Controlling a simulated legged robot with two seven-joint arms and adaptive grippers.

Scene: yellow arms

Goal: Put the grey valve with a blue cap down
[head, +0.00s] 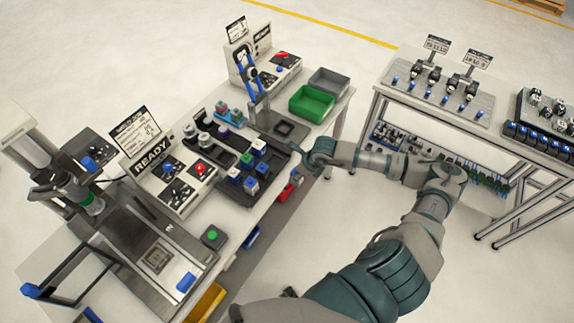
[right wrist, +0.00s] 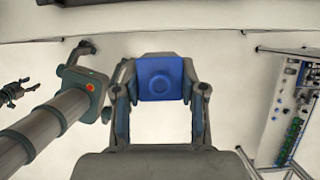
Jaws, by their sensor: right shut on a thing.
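My right gripper (head: 306,156) is at the right edge of the workbench (head: 277,197), near the tray of capped parts. In the right wrist view the same gripper (right wrist: 160,92) is shut on the grey valve with a blue cap (right wrist: 161,77). The square blue cap faces the camera between the two fingers, and the grey body is mostly hidden behind it. In the head view the held valve cannot be made out. Pale floor shows around the gripper in the wrist view.
On the bench stand a dark tray (head: 229,193) with several capped parts, a green bin (head: 311,103), a grey bin (head: 329,80), a READY panel (head: 152,157) and a press station (head: 75,190). A second table (head: 430,110) with part racks is at right. Floor lies between.

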